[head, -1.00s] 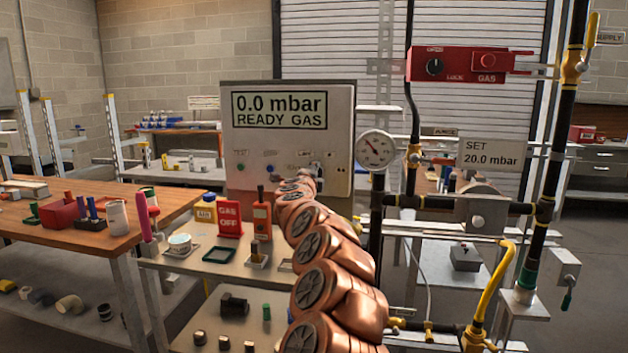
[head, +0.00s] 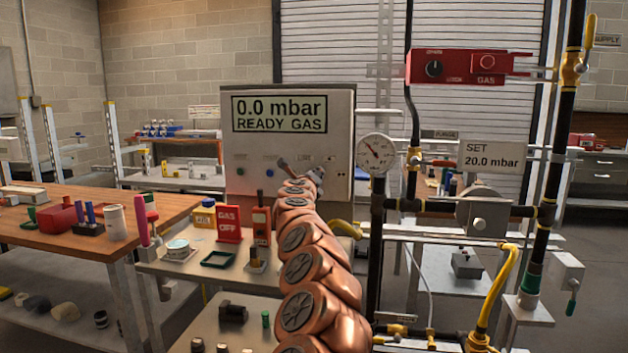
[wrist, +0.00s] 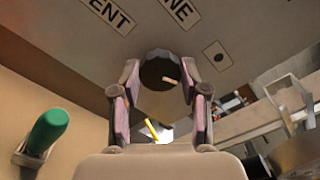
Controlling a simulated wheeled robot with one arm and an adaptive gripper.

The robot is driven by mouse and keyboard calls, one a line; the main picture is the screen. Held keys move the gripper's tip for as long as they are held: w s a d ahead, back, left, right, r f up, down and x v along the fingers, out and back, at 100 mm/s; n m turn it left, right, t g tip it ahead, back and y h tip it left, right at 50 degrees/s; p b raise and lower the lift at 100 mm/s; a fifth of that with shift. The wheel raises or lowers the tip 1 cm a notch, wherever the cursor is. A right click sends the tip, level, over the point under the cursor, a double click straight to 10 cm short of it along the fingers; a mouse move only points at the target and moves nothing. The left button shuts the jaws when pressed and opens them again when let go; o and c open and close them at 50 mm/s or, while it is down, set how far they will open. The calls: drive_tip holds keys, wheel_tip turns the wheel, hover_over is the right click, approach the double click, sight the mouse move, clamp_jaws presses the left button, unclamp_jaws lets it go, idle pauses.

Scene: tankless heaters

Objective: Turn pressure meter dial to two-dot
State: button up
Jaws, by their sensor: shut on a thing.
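The pressure meter (head: 343,125) is a grey box at the centre of the head view. Its display reads "0.0 mbar READY GAS". My gripper (head: 316,174) is at the lower right of its front panel, where my arm and gripper hide the dial. In the wrist view my gripper (wrist: 160,84) has its two fingers on either side of a dark round dial (wrist: 157,68) with a pale pointer mark, and is shut on it. A plate with one dot (wrist: 217,55) is right of the dial. Labels ending in "ENT" and "NE" are above.
A round gauge (head: 377,154) and black pipes stand just right of the meter. A red gas panel (head: 458,67) is at upper right. A low bench with a red "GAS OFF" sign (head: 229,224) is below left. A green-capped part (wrist: 47,131) is left in the wrist view.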

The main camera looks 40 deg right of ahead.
idle(0.4)
drive_tip(key=o, duration=1.1)
drive_tip(key=shift+o, duration=0.2)
drive_tip(key=shift+s+a, duration=0.1)
drive_tip(key=v, duration=1.1)
drive_tip(key=shift+a, duration=0.35)
drive_tip(key=shift+s, duration=0.2)
